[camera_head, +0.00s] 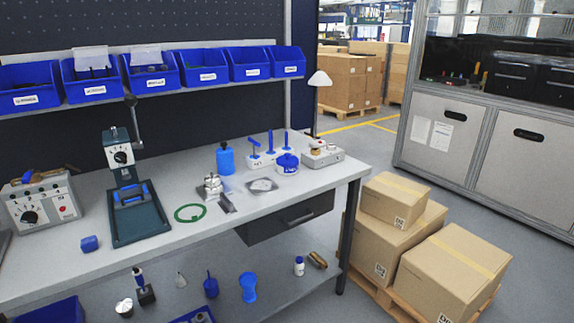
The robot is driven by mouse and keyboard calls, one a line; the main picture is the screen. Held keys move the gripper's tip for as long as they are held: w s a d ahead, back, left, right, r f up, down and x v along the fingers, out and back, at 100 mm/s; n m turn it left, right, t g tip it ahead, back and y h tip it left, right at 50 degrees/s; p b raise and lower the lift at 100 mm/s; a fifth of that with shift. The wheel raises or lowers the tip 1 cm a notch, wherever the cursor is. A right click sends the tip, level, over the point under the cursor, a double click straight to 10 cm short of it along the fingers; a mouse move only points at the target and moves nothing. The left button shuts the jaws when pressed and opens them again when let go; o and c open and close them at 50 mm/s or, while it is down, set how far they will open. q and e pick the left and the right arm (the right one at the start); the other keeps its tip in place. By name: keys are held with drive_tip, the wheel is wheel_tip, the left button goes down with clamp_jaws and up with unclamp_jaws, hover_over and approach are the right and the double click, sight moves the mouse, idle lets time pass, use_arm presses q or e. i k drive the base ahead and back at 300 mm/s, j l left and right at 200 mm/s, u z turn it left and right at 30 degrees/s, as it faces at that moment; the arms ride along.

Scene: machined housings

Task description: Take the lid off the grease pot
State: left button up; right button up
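A small white pot with a blue knobbed lid, likely the grease pot (288,169), stands on the workbench towards its right end. Its blue lid (287,159) sits on top of it. Neither of my grippers shows in this view.
The workbench (165,250) holds a press (130,190), a control box (40,202), a green ring (189,213), a metal housing (212,186) and a blue bottle (225,160). Cartons (455,270) stand right of the bench.

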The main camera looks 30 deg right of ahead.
sight(287, 160)
drive_tip(key=i+l, duration=0.35)
drive_tip(key=l, duration=0.15)
drive_tip(key=i+l, duration=0.3)
drive_tip(key=l, duration=0.2)
drive_tip(key=i+l, duration=0.35)
drive_tip(key=k+l+z, duration=0.05)
drive_tip(key=l, duration=0.1)
